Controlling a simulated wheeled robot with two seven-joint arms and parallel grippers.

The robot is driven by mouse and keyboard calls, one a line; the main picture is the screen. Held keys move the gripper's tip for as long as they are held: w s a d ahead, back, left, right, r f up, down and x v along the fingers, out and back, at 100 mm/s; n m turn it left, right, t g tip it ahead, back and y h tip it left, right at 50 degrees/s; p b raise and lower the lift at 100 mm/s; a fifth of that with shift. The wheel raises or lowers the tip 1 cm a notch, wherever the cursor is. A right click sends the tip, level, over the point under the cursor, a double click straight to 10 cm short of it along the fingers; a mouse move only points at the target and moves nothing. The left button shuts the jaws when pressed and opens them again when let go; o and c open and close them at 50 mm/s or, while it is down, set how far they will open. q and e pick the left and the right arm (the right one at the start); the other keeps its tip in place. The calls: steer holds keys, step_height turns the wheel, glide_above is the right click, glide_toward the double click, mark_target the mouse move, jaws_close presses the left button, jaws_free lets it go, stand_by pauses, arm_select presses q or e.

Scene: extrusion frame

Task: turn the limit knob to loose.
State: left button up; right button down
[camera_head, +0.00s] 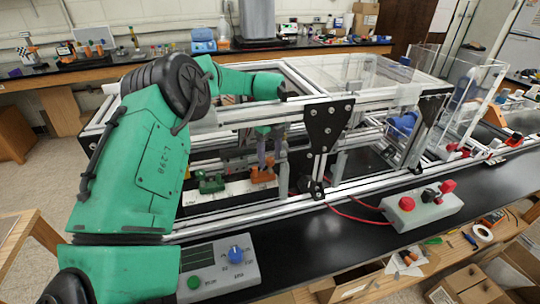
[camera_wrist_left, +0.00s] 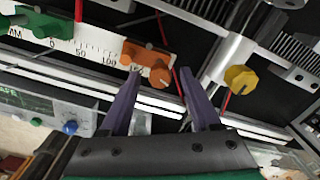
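My left arm reaches from the left into the extrusion frame (camera_head: 330,100). In the wrist view my left gripper (camera_wrist_left: 158,75) is open, its two purple fingers apart with nothing between them. In the head view the gripper (camera_head: 272,158) points down near an orange block (camera_head: 262,171) on a white millimetre scale. In the wrist view the orange block (camera_wrist_left: 147,63), with a round knob-like part, lies just beyond the left fingertip. A green block (camera_wrist_left: 42,22) is farther left on the scale. A yellow knob (camera_wrist_left: 240,79) is right of the right finger. No label tells which is the limit knob.
A grey panel with blue knob (camera_head: 235,254) and green button (camera_head: 194,283) stands in front of the frame. A grey box with red buttons (camera_head: 421,208) is at the right. Frame bars and a silver post (camera_wrist_left: 228,58) crowd the gripper.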

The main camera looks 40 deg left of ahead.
arm_select(q)
steer(key=shift+r, duration=0.1)
steer(key=shift+r, duration=0.35)
step_height(320, 180, up, 7)
steer(key=shift+b, duration=0.75)
step_height(320, 180, up, 7)
steer(key=p, duration=0.1)
steer(key=shift+f, duration=0.15)
